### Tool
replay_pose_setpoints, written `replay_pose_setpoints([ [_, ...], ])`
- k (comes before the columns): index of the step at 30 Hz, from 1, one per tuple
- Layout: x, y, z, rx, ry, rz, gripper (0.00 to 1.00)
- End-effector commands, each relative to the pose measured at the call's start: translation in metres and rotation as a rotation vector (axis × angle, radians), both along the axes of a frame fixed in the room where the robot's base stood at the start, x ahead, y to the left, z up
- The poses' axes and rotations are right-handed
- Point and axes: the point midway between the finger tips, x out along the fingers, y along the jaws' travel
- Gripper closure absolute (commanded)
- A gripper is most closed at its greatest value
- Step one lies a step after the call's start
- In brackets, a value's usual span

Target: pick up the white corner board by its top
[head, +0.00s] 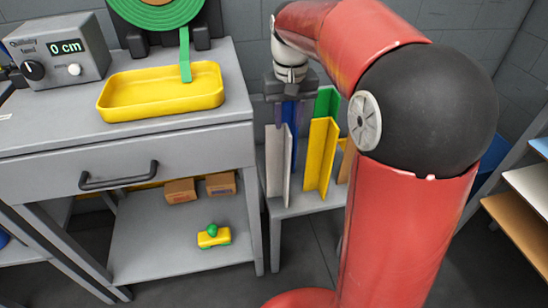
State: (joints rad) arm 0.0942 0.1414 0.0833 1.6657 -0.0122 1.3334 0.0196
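The white corner board (278,165) stands upright at the left front of a group of boards on a low grey stand in the head view. My gripper (290,95) points down from above, close over the boards. It is behind and above the white board's top, near a blue board (291,115). The fingers are small and blend with the boards, so I cannot see whether they are open or touching anything. The white board's base rests on the stand.
Yellow (320,155) and green (327,102) corner boards stand just right of the white one. A grey workbench (60,135) with a yellow tray (160,107) is at left. My red arm covers the right of the stand. Shelves (525,230) stand at far right.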

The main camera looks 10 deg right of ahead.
Motion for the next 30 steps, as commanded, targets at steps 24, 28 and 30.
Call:
replay_pose_setpoints([
  [24,0.0,0.0,-0.079,0.0,0.002,0.0,0.68],
  [28,0.001,0.0,-0.078,0.0,0.002,0.0,0.71],
  [30,0.001,0.0,-0.078,0.0,0.002,0.0,0.8],
])
